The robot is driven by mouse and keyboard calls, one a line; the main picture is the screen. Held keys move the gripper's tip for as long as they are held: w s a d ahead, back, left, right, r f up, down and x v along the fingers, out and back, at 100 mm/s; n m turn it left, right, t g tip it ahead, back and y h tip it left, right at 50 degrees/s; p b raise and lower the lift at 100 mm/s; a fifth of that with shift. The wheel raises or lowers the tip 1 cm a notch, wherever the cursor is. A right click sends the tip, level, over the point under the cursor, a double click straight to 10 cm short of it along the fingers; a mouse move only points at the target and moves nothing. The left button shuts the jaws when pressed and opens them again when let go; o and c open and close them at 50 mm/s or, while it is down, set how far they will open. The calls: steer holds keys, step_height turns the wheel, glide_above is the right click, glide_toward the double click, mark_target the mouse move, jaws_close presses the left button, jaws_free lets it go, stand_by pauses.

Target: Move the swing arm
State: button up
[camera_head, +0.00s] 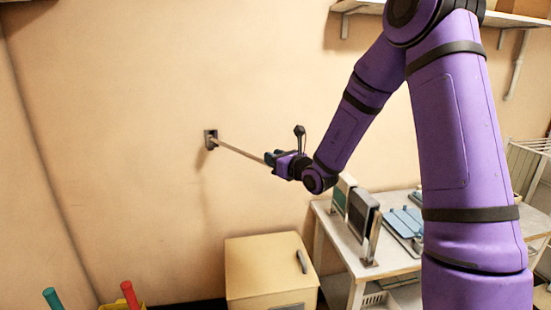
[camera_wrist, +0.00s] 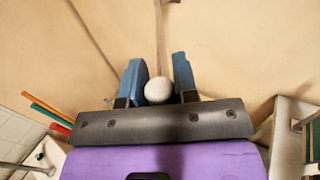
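The swing arm (camera_head: 240,151) is a thin pale rod reaching from a dark wall bracket (camera_head: 210,139) to my gripper (camera_head: 271,158). In the wrist view the rod (camera_wrist: 161,45) runs between my two blue fingers (camera_wrist: 160,72), and its round whitish end knob (camera_wrist: 158,91) sits between them. The fingers stand apart, with a gap on each side of the rod. The knob is close to the left finger; whether it touches is unclear. In the head view my gripper hides the rod's free end.
A cream cabinet (camera_head: 262,266) stands below the rod. A white table (camera_head: 344,247) with upright panels and a blue item (camera_head: 404,223) is to its right. Green and red sticks (camera_head: 130,294) stand at lower left. A wall shelf (camera_head: 360,6) is above. The wall around the rod is bare.

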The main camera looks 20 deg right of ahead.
steer(key=o, duration=0.4)
steer(key=shift+w, duration=0.1)
steer(key=v, duration=1)
steer(key=shift+s, duration=0.4)
steer(key=shift+c, duration=0.2)
